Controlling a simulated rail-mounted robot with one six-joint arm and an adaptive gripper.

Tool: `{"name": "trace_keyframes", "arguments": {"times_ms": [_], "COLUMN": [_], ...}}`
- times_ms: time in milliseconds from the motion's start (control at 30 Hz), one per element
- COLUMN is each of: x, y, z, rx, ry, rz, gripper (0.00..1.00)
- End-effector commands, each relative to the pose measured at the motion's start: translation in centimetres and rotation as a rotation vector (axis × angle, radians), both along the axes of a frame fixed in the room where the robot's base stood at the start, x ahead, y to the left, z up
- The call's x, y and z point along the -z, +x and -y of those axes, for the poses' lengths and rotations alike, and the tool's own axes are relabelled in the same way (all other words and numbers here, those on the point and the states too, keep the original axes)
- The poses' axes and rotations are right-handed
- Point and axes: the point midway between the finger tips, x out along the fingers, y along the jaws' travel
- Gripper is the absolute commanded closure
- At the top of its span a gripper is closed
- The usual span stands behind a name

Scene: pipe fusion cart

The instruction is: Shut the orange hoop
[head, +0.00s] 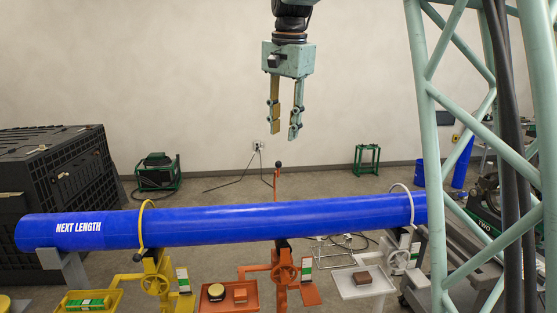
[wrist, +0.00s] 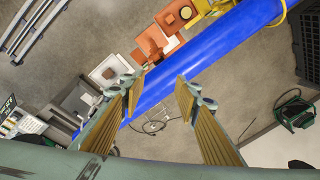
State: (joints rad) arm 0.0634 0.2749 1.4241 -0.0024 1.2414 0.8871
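A thin orange upright with a dark knob (head: 276,182) rises behind the middle of the blue pipe (head: 340,222). It appears to be the orange hoop standing open, seen nearly edge-on; no orange band crosses the pipe's front. Below it is the orange stand (head: 284,272) with a handwheel, also visible in the wrist view (wrist: 148,44). My gripper (head: 285,124) hangs high above the pipe, pointing down, near the upright in the picture but well above it. Its two fingers are apart with nothing between them. The wrist view shows the blue pipe (wrist: 205,62) beyond the fingertips.
A yellow hoop (head: 141,228) and a white hoop (head: 411,203) arch over the pipe at left and right. Small trays on the stands hold blocks, including the orange tray (head: 228,298). A black crate (head: 60,175) stands at left. Air around my gripper is clear.

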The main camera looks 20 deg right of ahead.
Motion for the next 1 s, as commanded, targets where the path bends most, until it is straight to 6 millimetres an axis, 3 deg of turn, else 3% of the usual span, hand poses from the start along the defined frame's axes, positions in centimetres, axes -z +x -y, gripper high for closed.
{"name": "trace_keyframes", "arguments": {"times_ms": [467, 1000], "x": [-0.4, 1.1], "y": [8.6, 17.1], "z": [1.5, 3.4], "rx": [0.168, 0.358], "ry": [0.031, 0.062], "rz": [-0.024, -0.049], "gripper": [0.70, 0.70]}}
